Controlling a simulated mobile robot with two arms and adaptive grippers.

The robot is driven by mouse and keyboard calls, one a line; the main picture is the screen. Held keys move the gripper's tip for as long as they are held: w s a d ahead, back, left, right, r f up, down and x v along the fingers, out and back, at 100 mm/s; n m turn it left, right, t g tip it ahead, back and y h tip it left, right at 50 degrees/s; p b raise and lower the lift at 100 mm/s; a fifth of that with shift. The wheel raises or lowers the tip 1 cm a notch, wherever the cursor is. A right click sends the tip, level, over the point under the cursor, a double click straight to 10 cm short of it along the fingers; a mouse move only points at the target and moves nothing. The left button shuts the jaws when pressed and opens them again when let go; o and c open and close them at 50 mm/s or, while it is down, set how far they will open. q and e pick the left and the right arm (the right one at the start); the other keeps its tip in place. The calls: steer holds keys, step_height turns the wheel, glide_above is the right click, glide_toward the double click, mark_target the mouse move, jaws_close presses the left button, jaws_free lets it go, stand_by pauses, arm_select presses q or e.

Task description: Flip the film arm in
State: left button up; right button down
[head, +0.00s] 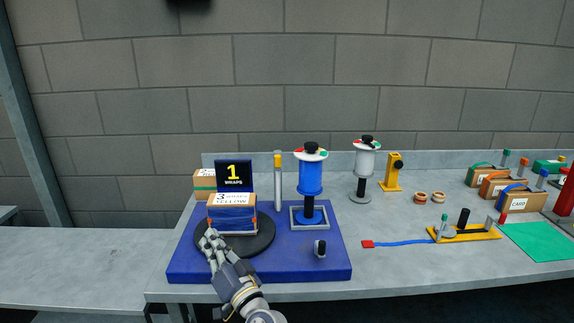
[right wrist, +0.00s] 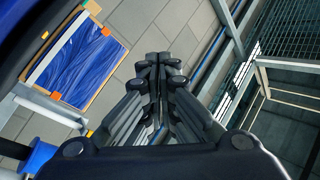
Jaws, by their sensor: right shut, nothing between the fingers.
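A box wrapped in blue film (head: 232,216) sits on a black turntable (head: 262,240) on a blue base (head: 330,262). A blue film roll (head: 310,178) stands on a spindle at the base's right. A grey post with a yellow top (head: 278,182) stands between; I cannot tell which part is the film arm. My right gripper (head: 210,240) is shut and empty at the turntable's front left, by the box. My left gripper is not in view.
A white roll (head: 365,160) and a yellow stand (head: 393,172) are behind. A yellow tool with a blue strap (head: 465,233), a green mat (head: 541,241) and several boxes lie right. The left bench (head: 80,265) is clear.

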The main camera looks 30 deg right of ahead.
steer(key=w+d+r+m+t+h, duration=0.15)
steer(key=d+r+m+h, duration=0.25)
steer(key=r, duration=0.5)
steer(key=w+d+m+g+h, duration=0.2)
steer(key=d+m+g+h, duration=1)
steer(key=m, duration=0.8)
steer(key=shift+w+d+f+g+h, duration=0.15)
steer(key=shift+d+f+g+h, duration=0.25)
steer(key=shift+d+g, duration=0.65)
steer(key=shift+d+r+t, duration=0.1)
steer(key=shift+d+t, duration=0.2)
steer(key=shift+d, duration=0.05)
